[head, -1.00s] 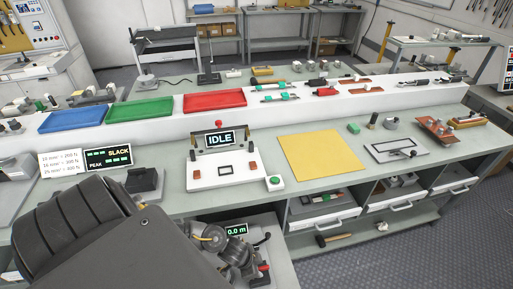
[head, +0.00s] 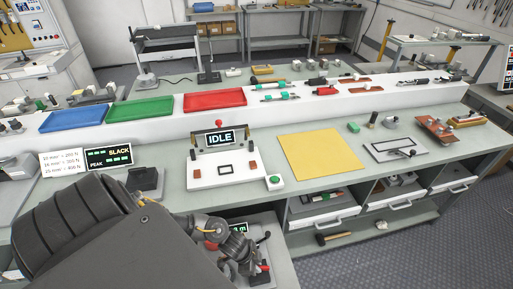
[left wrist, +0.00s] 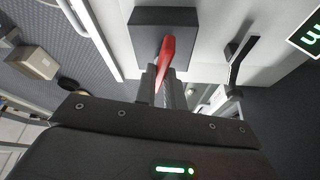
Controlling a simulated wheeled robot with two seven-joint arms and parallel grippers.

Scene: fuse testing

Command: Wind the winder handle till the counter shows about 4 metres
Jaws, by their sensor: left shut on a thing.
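My left gripper (head: 238,243) reaches over the winder at the front of the bench. My right gripper is not in view.
A black lever (left wrist: 240,57) stands close beside the fingers. A yellow mat (head: 320,155) lies to the right.

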